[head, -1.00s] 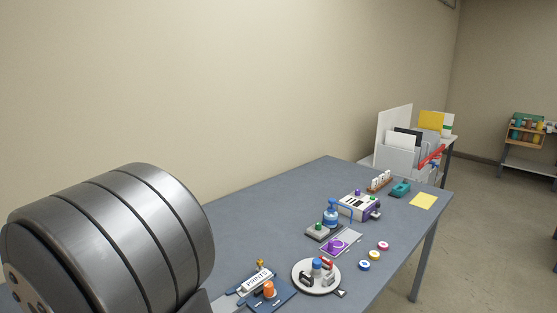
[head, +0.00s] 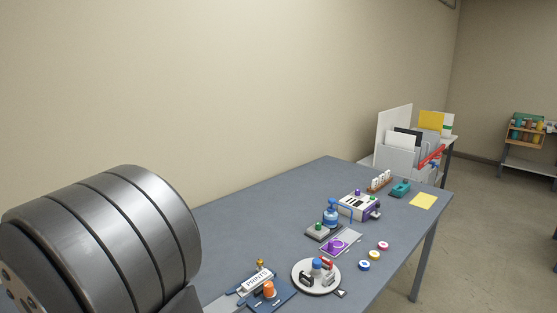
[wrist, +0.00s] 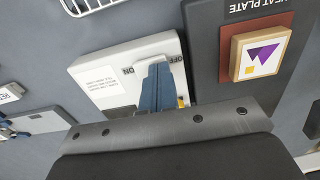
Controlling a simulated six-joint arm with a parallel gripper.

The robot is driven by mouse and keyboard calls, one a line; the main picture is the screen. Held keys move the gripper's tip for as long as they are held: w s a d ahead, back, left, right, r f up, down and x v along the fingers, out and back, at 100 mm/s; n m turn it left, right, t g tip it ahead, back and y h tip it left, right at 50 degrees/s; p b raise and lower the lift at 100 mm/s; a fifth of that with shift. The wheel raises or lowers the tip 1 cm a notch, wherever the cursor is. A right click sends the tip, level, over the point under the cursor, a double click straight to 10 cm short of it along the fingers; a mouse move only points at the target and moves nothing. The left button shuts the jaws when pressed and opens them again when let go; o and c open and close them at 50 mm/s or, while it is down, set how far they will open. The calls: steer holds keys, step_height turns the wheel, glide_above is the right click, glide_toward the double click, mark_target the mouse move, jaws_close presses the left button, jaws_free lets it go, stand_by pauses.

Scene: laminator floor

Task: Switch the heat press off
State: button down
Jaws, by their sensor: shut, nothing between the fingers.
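In the wrist view a white control box (wrist: 103,80) carries an ON mark at left and an OFF mark at right, with a small text label. My gripper (wrist: 158,68) is shut and empty, its blue fingers over the box between the two marks. The fingers hide the middle of the box, so the switch and its position cannot be told. I cannot tell whether the fingertips touch it. To the right is a dark plate (wrist: 205,50) marked HEAT PLATE. My gripper is outside the head view.
A block with a purple and yellow print (wrist: 262,52) lies on a brown pad on the heat plate. A white wire rack (wrist: 92,4) is at the wrist view's top. In the head view the table (head: 280,190) holds a round white stand (head: 300,278) and several small tools.

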steer(key=shift+r, duration=3.45)
steer(key=shift+f, duration=0.1)
step_height(320, 180, down, 7)
steer(key=shift+r, duration=0.1)
steer(key=shift+r, duration=0.1)
